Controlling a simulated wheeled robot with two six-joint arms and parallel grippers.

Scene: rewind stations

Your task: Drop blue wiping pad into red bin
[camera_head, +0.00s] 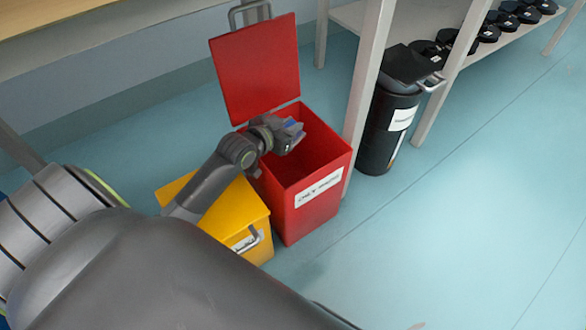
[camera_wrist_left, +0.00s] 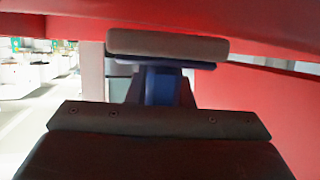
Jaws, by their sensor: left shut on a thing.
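The red bin (camera_head: 322,208) stands on the floor with its lid (camera_head: 256,72) swung up and open. A white label is on its front. My left gripper (camera_head: 295,134) is over the bin's open mouth, near its back left side. It is shut on the blue wiping pad (camera_head: 289,123), of which only a small part shows. In the left wrist view the pad (camera_wrist_left: 163,87) shows as a dark blue piece between the finger parts, with red bin surfaces around it. The bin's floor is mostly hidden. My right gripper is not in view.
A yellow bin (camera_head: 255,213) stands left of the red bin, partly behind my arm. A black bin (camera_head: 384,135) stands to the right, beyond a shelf leg (camera_head: 366,75). Several black round items sit on the shelf (camera_head: 484,42). The floor (camera_head: 470,220) at right is clear.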

